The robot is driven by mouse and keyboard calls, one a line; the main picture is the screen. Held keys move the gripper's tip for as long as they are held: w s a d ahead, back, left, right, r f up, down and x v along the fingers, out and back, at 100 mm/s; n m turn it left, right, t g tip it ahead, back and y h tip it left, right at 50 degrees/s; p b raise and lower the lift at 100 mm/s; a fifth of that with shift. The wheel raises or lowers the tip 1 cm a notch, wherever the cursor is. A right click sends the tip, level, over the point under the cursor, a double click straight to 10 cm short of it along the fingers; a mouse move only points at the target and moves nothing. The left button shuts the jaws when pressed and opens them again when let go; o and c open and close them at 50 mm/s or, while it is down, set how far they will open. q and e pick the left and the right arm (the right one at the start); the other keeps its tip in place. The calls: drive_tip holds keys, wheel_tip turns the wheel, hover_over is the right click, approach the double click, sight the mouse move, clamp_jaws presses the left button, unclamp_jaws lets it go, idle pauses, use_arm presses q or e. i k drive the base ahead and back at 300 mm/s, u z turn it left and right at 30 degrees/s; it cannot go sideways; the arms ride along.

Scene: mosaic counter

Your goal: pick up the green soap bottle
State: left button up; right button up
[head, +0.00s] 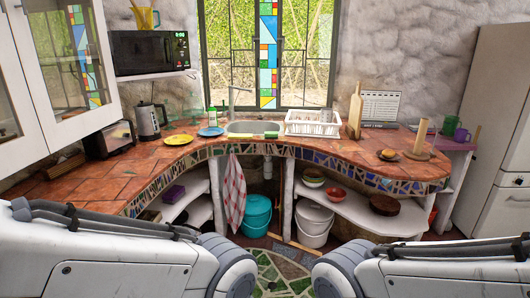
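A small green bottle with a pale upper part (212,116), which looks like the soap bottle, stands upright on the tiled counter. It is just left of the sink (238,128) and behind a blue plate (211,132). It is small in the head view, so its details are hard to make out. My two arms come in low from the left and right edges, and only their thick links show. Neither gripper is in the picture, so I see nothing touching the bottle.
A yellow plate (178,140), a kettle (149,121) and a toaster (112,141) stand to the left. A white dish rack (313,124) is right of the sink. The counter's left front (95,187) is clear.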

sight(212, 112)
drive_tip(key=u, duration=0.2)
drive_tip(key=i, duration=1.95)
drive_tip(key=u, duration=0.3)
drive_tip(key=i, duration=1.65)
drive_tip(key=u, duration=0.15)
